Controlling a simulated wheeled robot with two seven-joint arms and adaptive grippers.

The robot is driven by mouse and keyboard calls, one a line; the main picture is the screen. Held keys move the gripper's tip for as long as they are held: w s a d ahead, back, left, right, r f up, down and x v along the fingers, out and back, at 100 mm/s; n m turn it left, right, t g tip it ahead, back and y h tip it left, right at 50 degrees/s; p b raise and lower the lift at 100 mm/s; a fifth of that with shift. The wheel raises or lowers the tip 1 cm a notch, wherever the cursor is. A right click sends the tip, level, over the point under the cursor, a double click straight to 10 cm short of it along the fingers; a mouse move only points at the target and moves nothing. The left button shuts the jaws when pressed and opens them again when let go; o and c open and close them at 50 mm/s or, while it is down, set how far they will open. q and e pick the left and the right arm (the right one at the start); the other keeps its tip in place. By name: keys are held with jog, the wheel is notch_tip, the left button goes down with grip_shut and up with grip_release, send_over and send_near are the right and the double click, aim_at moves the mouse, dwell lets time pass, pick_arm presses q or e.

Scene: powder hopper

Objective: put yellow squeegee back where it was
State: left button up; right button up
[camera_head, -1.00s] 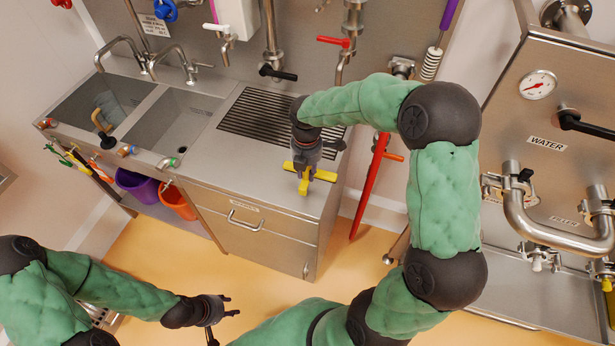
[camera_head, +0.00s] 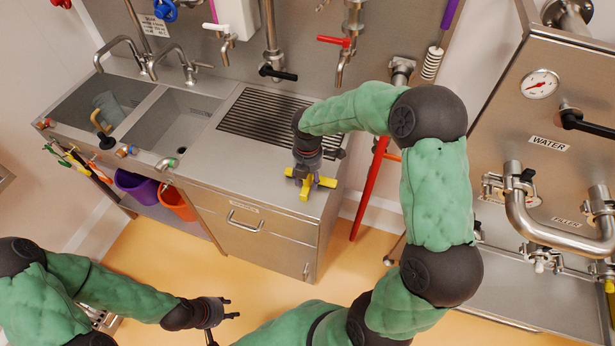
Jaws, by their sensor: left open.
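The yellow squeegee (camera_head: 318,182) is at the front right of the steel counter (camera_head: 225,160), by its front edge. My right gripper (camera_head: 306,172) points down from above and is shut on it. The gripper hides part of the squeegee, and I cannot tell whether the squeegee rests on the counter or is just above it. My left gripper (camera_head: 230,308) is open and empty, low over the floor in front of the cabinet.
Two sink basins (camera_head: 172,122) and a drain grate (camera_head: 262,118) are set in the counter. Several coloured tools (camera_head: 75,160) hang at its left front. A red pole (camera_head: 368,190) stands right of the cabinet.

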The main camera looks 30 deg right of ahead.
notch_tip(320, 180, up, 12)
jog(key=shift+r+p, duration=0.15)
jog(key=shift+p, duration=1)
